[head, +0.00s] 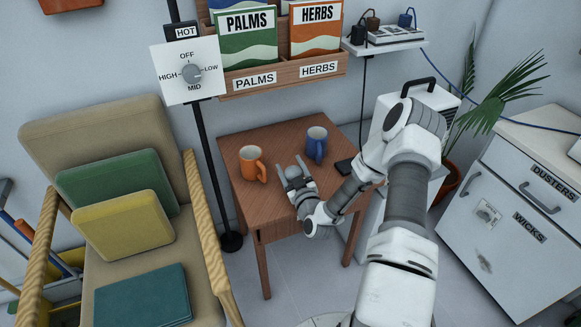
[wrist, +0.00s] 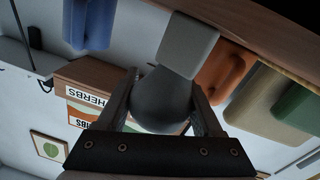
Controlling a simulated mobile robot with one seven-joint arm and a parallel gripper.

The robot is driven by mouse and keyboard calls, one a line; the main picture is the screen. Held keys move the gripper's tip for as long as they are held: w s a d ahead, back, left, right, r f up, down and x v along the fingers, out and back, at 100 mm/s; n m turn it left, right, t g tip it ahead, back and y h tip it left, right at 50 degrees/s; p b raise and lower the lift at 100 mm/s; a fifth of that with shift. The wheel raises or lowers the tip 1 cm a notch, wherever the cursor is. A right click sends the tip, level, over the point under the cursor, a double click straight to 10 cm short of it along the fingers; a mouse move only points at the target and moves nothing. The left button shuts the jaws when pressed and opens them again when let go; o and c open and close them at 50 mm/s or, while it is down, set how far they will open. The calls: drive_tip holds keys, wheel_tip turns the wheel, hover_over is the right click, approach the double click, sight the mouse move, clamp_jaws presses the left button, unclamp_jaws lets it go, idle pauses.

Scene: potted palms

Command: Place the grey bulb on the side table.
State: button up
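The grey bulb (wrist: 163,98) sits between the two fingers of my gripper (wrist: 165,100), its rounded end toward the palm and its lighter squarish end pointing away. In the head view my gripper (head: 294,181) is over the side table (head: 272,207), between the orange mug and the blue mug, with the bulb (head: 293,172) small and partly hidden by the fingers. In the wrist view the tabletop (wrist: 262,22) lies close to the bulb's squarish end. I cannot tell whether they touch.
The orange mug (head: 252,163) stands left of my gripper and the blue mug (head: 316,144) behind right. A dark flat object (head: 344,167) lies at the table's right edge. A black pole (head: 207,150) stands left of the table, beside a cushioned chair (head: 100,130). The table's front left is clear.

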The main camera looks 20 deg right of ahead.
drive_tip(key=o, duration=0.4)
drive_tip(key=shift+c, duration=0.2)
drive_tip(key=shift+r, duration=0.25)
drive_tip(key=s+p, duration=0.2)
drive_tip(key=s, duration=1)
drive_tip(key=w+a+r+n+g+y, duration=0.2)
drive_tip(key=w+r+n+g, duration=0.2)
drive_tip(key=w+r, duration=0.2)
drive_tip(key=s+r+m+g+h, duration=0.1)
drive_tip(key=s+r+g+h, duration=0.2)
drive_tip(key=r, duration=0.9)
drive_tip(key=s+a+r+m+g, duration=0.1)
drive_tip(key=s+a+r+m, duration=0.1)
drive_tip(key=s, duration=0.6)
drive_tip(key=s+a+r+m+g+y, duration=0.1)
drive_tip(key=s+a+r+g, duration=0.1)
drive_tip(key=s+a+r, duration=0.2)
drive_tip(key=s+a+r+m+g+y, duration=0.1)
drive_tip(key=s+a+r+m+g, duration=0.1)
drive_tip(key=s+r, duration=0.5)
drive_tip(key=s+a, duration=0.1)
drive_tip(key=s, duration=0.4)
drive_tip(key=shift+s+m, duration=0.2)
drive_tip(key=shift+m, duration=0.1)
